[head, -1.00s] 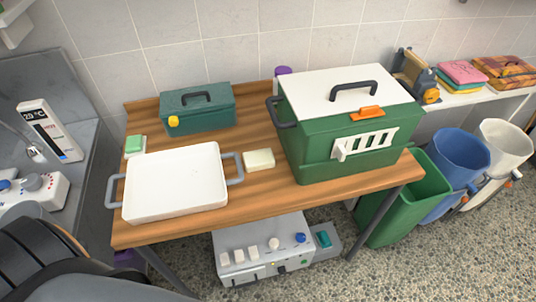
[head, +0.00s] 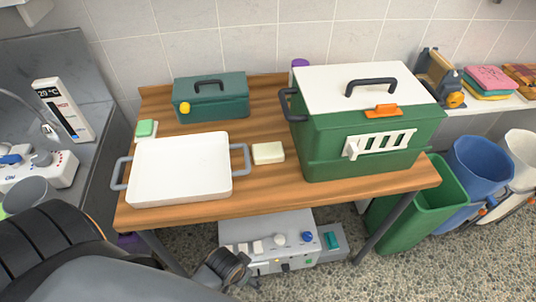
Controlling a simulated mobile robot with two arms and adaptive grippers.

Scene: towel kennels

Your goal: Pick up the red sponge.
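I see no sponge that is clearly red. A green and white sponge (head: 146,129) lies at the left of the wooden table, behind the white tray (head: 180,168). A cream block (head: 268,153), perhaps a sponge or soap, lies between the tray and the green carrier. My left arm crosses the bottom left of the head view. A dark jointed part at its end, seemingly my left gripper (head: 228,268), shows low in front of the table, apart from these things. Its fingers are too unclear to tell open or shut. My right gripper is not in view.
The green carrier (head: 365,142) with a white lid fills the table's right side. A teal toolbox (head: 211,98) stands at the back. Green (head: 420,212) and blue (head: 478,165) bins stand right of the table. A grey control box (head: 268,238) is below.

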